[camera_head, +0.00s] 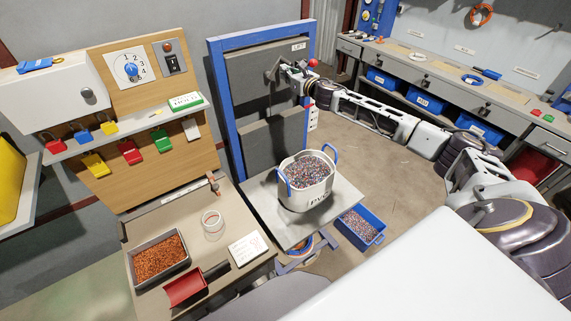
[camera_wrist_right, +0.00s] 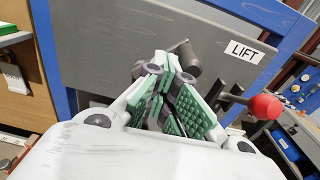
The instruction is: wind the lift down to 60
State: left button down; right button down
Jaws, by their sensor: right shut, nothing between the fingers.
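The lift has a blue frame (camera_head: 220,95) with grey panels and a LIFT label (camera_head: 298,46), which also shows in the wrist view (camera_wrist_right: 244,53). A dark grey crank (camera_head: 272,72) sits on the upper panel; part of it shows behind my fingers in the wrist view (camera_wrist_right: 187,54). A red ball knob (camera_wrist_right: 265,107) on a short rod is right of the fingers. The lift's grey platform (camera_head: 345,195) carries a white tub (camera_head: 305,198) of mixed granules. My right gripper (camera_head: 286,70) is shut and empty at the crank; contact is unclear. No height reading is legible.
A blue bin (camera_head: 360,226) of granules stands below the platform's right side. The left bench (camera_head: 165,217) holds a tray of copper-coloured granules (camera_head: 186,259), a tape roll (camera_head: 212,222) and a red scoop (camera_head: 186,287). A long workbench (camera_head: 455,90) stands at the back right.

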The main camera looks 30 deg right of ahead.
jog(key=shift+h, duration=0.3)
jog(key=r, duration=0.1)
jog(key=d+r, duration=0.2)
jog(key=shift+w+r, duration=0.2)
jog(key=shift+r, duration=0.1)
jog(key=shift+f, duration=0.1)
jog(key=shift+d+f+b, duration=0.25)
jog(key=shift+d+b, duration=0.05)
jog(key=shift+f, duration=0.15)
jog(key=shift+s+f+b, duration=0.25)
jog(key=shift+s+b, duration=0.15)
jog(key=b, duration=0.4)
send_near(292, 66)
jog(key=shift+w+a+f, duration=0.1)
jog(key=shift+w+a, duration=0.1)
jog(key=shift+w, duration=0.7)
